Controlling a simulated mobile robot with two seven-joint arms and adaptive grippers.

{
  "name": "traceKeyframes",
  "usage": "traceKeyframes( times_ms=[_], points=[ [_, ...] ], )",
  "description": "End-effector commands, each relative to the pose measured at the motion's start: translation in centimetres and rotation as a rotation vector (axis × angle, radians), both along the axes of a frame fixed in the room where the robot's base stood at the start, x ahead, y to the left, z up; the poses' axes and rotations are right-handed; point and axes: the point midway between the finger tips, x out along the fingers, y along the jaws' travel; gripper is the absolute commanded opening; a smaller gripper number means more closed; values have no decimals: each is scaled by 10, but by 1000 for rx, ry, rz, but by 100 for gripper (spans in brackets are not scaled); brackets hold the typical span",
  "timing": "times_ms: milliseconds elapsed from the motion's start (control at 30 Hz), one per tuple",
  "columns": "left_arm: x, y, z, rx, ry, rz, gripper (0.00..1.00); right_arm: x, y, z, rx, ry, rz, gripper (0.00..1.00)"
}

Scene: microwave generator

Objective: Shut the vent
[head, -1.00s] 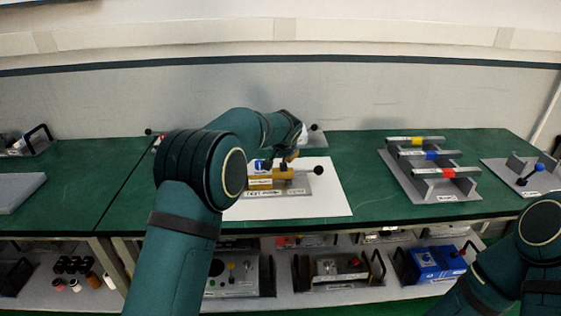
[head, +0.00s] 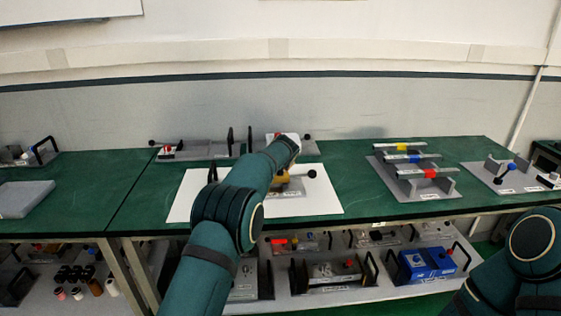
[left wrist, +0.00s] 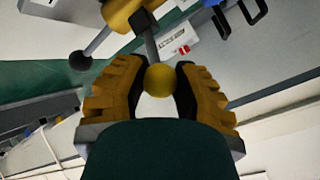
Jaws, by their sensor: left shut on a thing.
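A yellow-bodied fixture on a grey plate (head: 292,188) rests on a white sheet (head: 325,200) on the green bench. A rod with a black ball (head: 312,174) sticks out on its right. In the left wrist view, the yellow body (left wrist: 122,12) has a short grey lever (left wrist: 149,45) ending in a yellow ball knob (left wrist: 159,81). My left gripper (left wrist: 160,92) is shut on this knob, one finger on each side. In the head view my left arm hides most of the fixture and the gripper. Which part is the vent is not readable. My right gripper is outside both views.
A rack with yellow, blue and red marked bars (head: 416,173) stands to the right. Beyond it is a plate with a blue-knobbed lever (head: 510,168). A grey fixture with black handles (head: 205,150) stands behind. The shelf below holds several boxes, including a blue one (head: 428,263).

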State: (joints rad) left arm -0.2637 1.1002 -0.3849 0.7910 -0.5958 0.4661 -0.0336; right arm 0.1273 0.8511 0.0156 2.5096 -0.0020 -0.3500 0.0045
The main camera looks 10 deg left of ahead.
Motion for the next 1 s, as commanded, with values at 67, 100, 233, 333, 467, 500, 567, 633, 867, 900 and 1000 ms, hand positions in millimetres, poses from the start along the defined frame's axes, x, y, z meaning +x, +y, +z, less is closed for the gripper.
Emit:
traceKeyframes(
  times_ms=[67, 100, 233, 333, 467, 500, 567, 633, 867, 900, 1000],
  points=[
    [0, 0, 0, 0, -1, 0, 0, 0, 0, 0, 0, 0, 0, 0],
    [0, 0, 0, 0, -1, 0, 0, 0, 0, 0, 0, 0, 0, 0],
    [0, 0, 0, 0, -1, 0, 0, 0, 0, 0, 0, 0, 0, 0],
    [0, 0, 0, 0, 0, 0, 54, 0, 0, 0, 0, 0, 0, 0],
    [0, 0, 0, 0, 0, 0, 63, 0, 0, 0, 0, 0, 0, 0],
    [0, 0, 0, 0, 0, 0, 63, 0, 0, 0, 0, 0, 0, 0],
    [0, 0, 0, 0, 0, 0, 63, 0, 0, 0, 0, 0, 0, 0],
    [0, 0, 0, 0, 0, 0, 63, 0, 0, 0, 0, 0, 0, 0],
    [-7, -3, 7, 2, 0, -1, 63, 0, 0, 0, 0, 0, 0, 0],
    [-10, -4, 10, 2, -1, -3, 63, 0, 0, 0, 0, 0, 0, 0],
    [-20, -6, 17, 1, -1, -2, 63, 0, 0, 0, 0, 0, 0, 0]
  ],
)
